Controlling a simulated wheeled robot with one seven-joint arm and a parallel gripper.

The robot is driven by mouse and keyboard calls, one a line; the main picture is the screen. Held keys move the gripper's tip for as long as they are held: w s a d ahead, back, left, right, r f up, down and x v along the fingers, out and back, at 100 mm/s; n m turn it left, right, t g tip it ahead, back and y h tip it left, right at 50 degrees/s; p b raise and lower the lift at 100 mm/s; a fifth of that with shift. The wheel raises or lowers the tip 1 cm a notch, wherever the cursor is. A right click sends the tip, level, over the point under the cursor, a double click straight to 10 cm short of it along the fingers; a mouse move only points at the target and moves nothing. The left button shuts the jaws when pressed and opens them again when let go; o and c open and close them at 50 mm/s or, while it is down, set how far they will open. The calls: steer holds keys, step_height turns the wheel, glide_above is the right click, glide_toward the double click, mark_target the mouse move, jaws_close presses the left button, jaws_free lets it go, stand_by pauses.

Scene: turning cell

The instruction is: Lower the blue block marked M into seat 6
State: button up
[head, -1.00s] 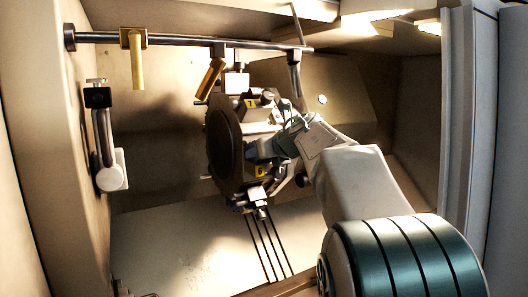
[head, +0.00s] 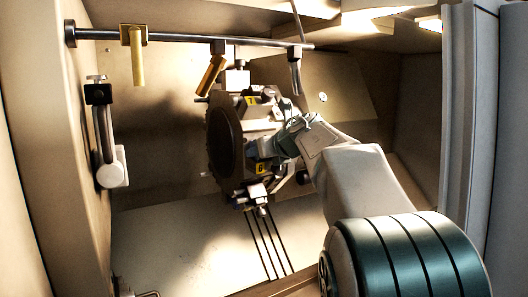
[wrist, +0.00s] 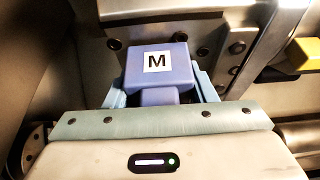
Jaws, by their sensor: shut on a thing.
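The blue block marked M (wrist: 175,62) is in front of my gripper (wrist: 160,94) in the wrist view, its white M label facing the camera. The light-blue fingers are shut on its sides, and its narrower lower part shows between them. In the head view my gripper (head: 268,148) is at the turret disc (head: 224,148), just above the yellow plate 6 (head: 261,168).
Yellow plate 7 (head: 251,101) and its holder sit above my gripper. Another tool holder (head: 257,192) is below. A rail (head: 180,36) with hanging yellow pieces crosses the top. In the wrist view, bolted metal (wrist: 237,48) and a yellow block (wrist: 305,54) are close on the right.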

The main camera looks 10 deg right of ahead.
steer(key=shift+a+f, duration=0.1)
steer(key=shift+f, duration=0.5)
steer(key=o, duration=1.1)
steer(key=shift+f, duration=0.1)
steer(key=shift+s, duration=0.1)
steer(key=shift+o, duration=0.4)
steer(key=r+b+v, duration=0.1)
steer(key=v, duration=1.3)
steer(key=shift+b, duration=0.3)
steer(key=shift+r, duration=0.1)
